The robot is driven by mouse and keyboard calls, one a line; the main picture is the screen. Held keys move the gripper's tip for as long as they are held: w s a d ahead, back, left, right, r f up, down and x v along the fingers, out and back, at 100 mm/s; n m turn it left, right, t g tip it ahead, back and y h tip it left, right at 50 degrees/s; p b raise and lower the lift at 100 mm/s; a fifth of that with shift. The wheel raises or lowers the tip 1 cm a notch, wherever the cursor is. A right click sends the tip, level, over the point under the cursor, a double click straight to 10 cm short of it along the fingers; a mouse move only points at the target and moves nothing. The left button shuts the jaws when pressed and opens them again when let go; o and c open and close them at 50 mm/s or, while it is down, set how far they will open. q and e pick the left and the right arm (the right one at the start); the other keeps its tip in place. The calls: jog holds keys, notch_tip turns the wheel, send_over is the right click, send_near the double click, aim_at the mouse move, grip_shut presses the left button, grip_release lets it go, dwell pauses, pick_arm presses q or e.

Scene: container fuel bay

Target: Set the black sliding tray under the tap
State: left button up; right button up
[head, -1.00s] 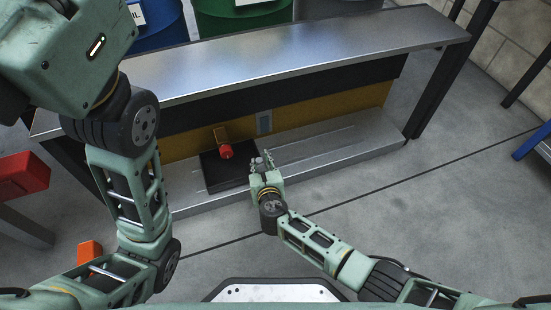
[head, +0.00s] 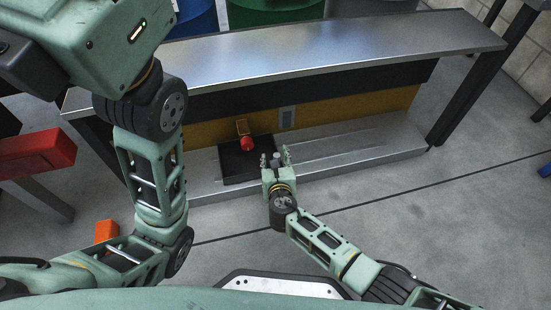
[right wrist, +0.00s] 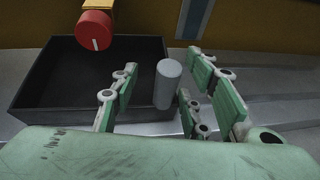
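The black tray (head: 236,167) lies on the low metal shelf beneath the bench; it also shows in the right wrist view (right wrist: 35,90). The brass tap (head: 242,127) with its red knob (head: 247,143) sticks out from the yellow panel. In the right wrist view the red knob (right wrist: 94,30) overlaps the tray's rear part. A grey upright cylinder (right wrist: 168,84) stands at the tray's right side. My right gripper (head: 275,158) is open, its fingers on either side of the cylinder, with a visible gap at the left finger. My left gripper is out of view.
The metal bench top (head: 300,55) overhangs the shelf. The shelf (head: 355,143) is clear to the right of the tray. A red box (head: 38,150) and an orange block (head: 106,231) are at the left, near my left arm. Coloured drums stand behind the bench.

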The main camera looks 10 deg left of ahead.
jog(key=shift+s+a+r, duration=0.1)
jog(key=shift+a+r, duration=0.05)
jog(key=shift+a, duration=0.1)
jog(key=r, duration=0.9)
jog(key=shift+d+r, duration=0.25)
jog(key=shift+r, duration=0.1)
